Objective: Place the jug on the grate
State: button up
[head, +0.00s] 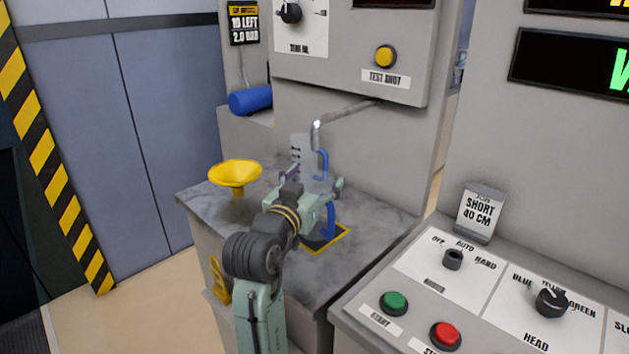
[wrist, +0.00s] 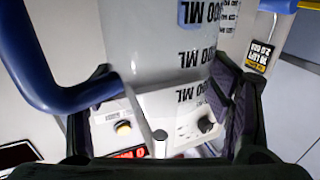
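The clear jug (head: 299,146) with a blue handle stands upright under the metal spout (head: 316,128). In the wrist view its body (wrist: 160,55) shows upside-down ML marks, with the blue handle (wrist: 50,100) on the left. My gripper (head: 315,190) has its fingers on both sides of the jug body, and the pads appear to touch it, also in the wrist view (wrist: 170,110). The grate, with a yellow outline (head: 343,240), is directly below. My arm hides part of the jug's lower end, so I cannot tell whether it touches the grate.
A yellow funnel (head: 236,174) stands left on the grey worktop (head: 375,215). A blue cylinder (head: 250,99) lies behind it. The control panel with buttons (head: 445,335) is at the right. The spout is close above the jug.

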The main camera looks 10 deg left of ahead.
jog(key=shift+o, duration=0.9)
jog(key=shift+r, duration=0.3)
jog(key=b+v, duration=0.2)
jog(key=v, duration=1)
jog(key=shift+b, duration=0.4)
jog(key=shift+a+f, duration=0.1)
